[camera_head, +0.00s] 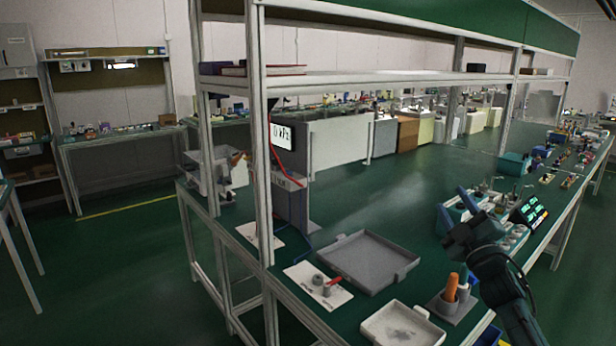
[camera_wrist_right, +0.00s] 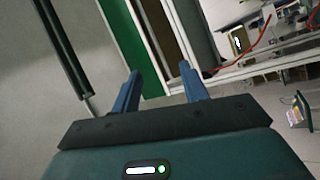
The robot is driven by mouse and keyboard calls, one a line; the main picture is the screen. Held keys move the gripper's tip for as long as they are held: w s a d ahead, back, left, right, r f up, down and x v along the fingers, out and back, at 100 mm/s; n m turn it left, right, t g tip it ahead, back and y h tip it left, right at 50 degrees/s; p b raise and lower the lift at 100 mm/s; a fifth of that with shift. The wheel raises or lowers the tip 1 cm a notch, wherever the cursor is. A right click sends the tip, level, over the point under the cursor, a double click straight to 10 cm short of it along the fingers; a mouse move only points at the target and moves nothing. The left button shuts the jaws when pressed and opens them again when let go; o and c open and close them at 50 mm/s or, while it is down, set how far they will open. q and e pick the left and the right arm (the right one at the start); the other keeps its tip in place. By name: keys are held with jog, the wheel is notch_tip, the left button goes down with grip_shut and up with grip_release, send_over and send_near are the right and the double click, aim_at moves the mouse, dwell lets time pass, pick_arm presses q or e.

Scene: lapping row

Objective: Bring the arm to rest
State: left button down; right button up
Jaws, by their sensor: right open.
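My right gripper (camera_head: 455,216) is in the right half of the head view, raised above the green-topped bench (camera_head: 341,315). Its arm comes in from the lower right. In the right wrist view the two blue fingers (camera_wrist_right: 156,92) stand apart with nothing between them, so it is open and empty. The fingers point toward a pale wall and a green panel. My left gripper is in neither view.
A shelf frame post (camera_head: 258,150) rises at the left. Open green floor (camera_head: 110,250) lies beyond.

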jog(key=w+d+f+m+g+h, duration=0.2)
jog(key=d+f+m+g+h, duration=0.35)
jog(key=f+m, duration=0.5)
jog(key=s+a+f+g+y, duration=0.2)
jog(key=s+a+f, duration=0.55)
jog(key=f, duration=0.35)
jog(key=s+a+f+g+y, duration=0.1)
jog(key=s+a+f, duration=0.3)
jog(key=s, duration=0.6)
jog(key=s+a+f+g+y, duration=0.1)
jog(key=s+a+f, duration=0.4)
jog(key=s, duration=0.6)
jog(key=s+a+f+g+y, duration=0.1)
jog(key=s+a+f, duration=0.4)
jog(key=s, duration=0.6)
jog(key=shift+s+a+m+g, duration=0.15)
jog(key=shift+a+m+g, duration=0.25)
jog(key=shift+g, duration=0.45)
jog(key=shift+d, duration=0.1)
